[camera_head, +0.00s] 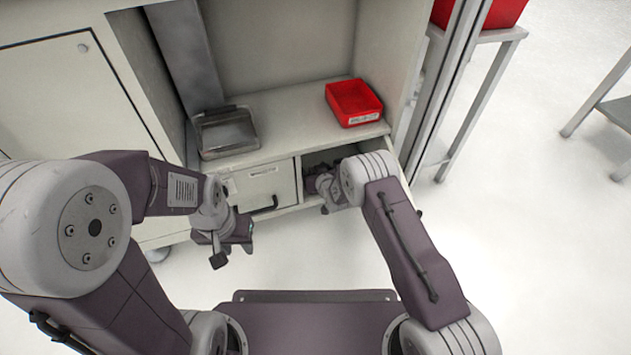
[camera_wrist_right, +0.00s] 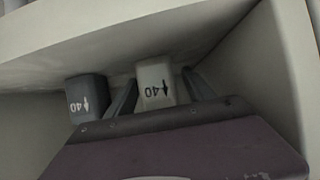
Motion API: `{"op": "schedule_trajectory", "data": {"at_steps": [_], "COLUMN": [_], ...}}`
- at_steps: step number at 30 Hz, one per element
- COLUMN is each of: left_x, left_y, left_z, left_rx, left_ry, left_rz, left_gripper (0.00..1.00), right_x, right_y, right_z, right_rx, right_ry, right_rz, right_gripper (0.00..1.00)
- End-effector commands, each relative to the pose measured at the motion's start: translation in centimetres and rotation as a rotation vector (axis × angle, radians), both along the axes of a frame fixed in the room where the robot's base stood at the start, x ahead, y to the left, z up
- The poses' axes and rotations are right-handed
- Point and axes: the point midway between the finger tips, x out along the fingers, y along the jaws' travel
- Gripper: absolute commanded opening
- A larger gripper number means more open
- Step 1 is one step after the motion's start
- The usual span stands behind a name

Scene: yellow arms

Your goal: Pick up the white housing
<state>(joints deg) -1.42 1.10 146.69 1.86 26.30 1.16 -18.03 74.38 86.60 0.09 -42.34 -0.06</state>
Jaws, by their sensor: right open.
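The white housing (camera_wrist_right: 155,76), a small block marked 40 with an arrow, shows in the right wrist view inside a pale compartment. My right gripper (camera_wrist_right: 160,90) is open, with one finger on each side of the white housing. Whether the fingers touch it cannot be told. A dark grey housing (camera_wrist_right: 87,95) with the same marking stands to the left, outside the fingers. In the head view my right gripper (camera_head: 318,183) reaches into the cabinet's lower opening, and the housings cannot be made out there. My left gripper (camera_head: 232,253) hangs open and empty in front of the cabinet.
The compartment's pale walls (camera_wrist_right: 285,70) close in around the right gripper. Above the opening, a cabinet shelf (camera_head: 290,120) holds a red bin (camera_head: 354,103) and a grey metal tray (camera_head: 226,132). A closed drawer (camera_head: 264,184) is left of the opening.

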Motion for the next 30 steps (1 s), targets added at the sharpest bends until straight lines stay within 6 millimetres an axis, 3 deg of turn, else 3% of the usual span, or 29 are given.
{"op": "schedule_trajectory", "data": {"at_steps": [1, 9, 16, 30], "left_x": [0.0, 0.0, 0.0, 0.0], "left_y": [0.0, 0.0, 0.0, 0.0], "left_z": [-0.9, -0.7, -0.7, -0.1], "left_rx": [0.000, 0.000, 0.000, 0.000], "left_ry": [0.000, -0.001, -0.001, -0.001], "left_rz": [0.000, 0.000, 0.000, 0.000], "left_gripper": [0.36, 0.36, 0.36, 0.36], "right_x": [0.5, 0.7, 0.7, 0.9], "right_y": [0.1, 0.3, 0.2, 0.2], "right_z": [-0.6, -0.3, -0.3, 0.5], "right_rx": [0.001, 0.000, 0.000, 0.000], "right_ry": [-0.002, 0.001, 0.001, 0.000], "right_rz": [0.000, 0.000, 0.000, -0.001], "right_gripper": [0.62, 0.62, 0.00, 0.00]}}
